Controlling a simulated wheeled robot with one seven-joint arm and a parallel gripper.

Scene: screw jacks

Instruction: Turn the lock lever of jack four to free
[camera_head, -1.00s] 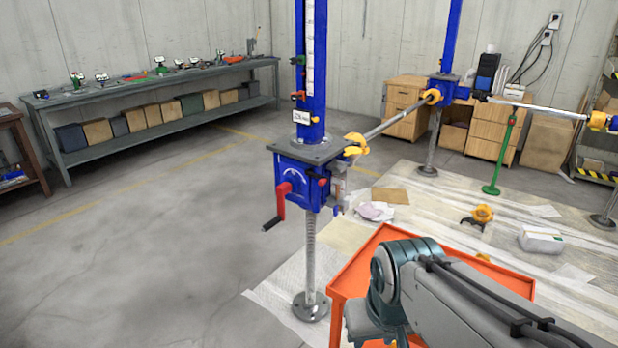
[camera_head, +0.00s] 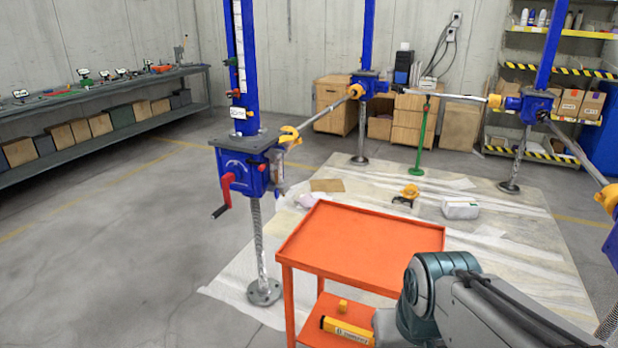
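The nearest screw jack is a blue gearbox (camera_head: 245,172) on a threaded post, left of centre, with a tall blue column above it. A red crank (camera_head: 226,190) with a black grip hangs on its front. Small red and orange parts show on the column; I cannot tell which is a lock lever. Other blue jacks stand behind (camera_head: 371,84), at the right (camera_head: 536,104) and at the right edge (camera_head: 611,245). I cannot read which is jack four. My arm enters at the lower right, apart from the jacks; my gripper is out of view.
An orange cart (camera_head: 362,242) stands between my arm and the near jack, a yellow box (camera_head: 347,331) on its lower shelf. Rods with yellow clamps link the jacks. A workbench (camera_head: 104,113) lines the left wall. The floor at left is clear.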

